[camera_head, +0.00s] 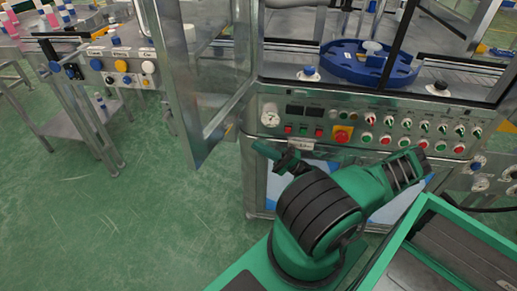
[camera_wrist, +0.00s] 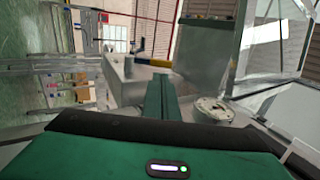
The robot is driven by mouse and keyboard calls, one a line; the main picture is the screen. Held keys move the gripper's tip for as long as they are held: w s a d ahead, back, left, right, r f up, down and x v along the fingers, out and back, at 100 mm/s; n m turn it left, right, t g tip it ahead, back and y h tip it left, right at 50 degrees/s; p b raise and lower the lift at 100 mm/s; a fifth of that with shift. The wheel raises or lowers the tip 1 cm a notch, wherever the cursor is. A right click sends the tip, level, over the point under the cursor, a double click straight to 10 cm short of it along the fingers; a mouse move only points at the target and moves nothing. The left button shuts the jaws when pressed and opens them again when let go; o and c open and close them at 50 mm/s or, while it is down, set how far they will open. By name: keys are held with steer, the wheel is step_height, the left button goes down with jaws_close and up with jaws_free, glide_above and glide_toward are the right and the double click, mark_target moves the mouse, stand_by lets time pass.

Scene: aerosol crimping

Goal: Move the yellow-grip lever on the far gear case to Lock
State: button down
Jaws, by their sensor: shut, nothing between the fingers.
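In the wrist view, a yellow grip (camera_wrist: 153,63) lies roughly level across the picture at the top of a grey metal case (camera_wrist: 122,80). A thin dark handle stands up beside it. I cannot read any Lock marking or tell the lever's setting. My gripper (camera_wrist: 159,82) shows as narrow green fingers reaching up the middle of the wrist view. It is shut and empty, and its tips appear below the yellow grip in the picture; I cannot tell the gap in depth. In the head view I cannot pick out the lever or its case for certain.
In the head view, a control panel (camera_head: 375,130) with several knobs and buttons stands behind my arm. A metal-framed door (camera_head: 205,95) hangs open to its left. A green-rimmed tray (camera_head: 470,225) is at lower right. Green floor (camera_head: 110,215) is clear at left. A round metal flange (camera_wrist: 215,109) is right of my fingers.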

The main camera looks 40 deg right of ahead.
steer(key=x, duration=1)
steer(key=shift+d, duration=0.1)
steer(key=shift+d+r, duration=0.15)
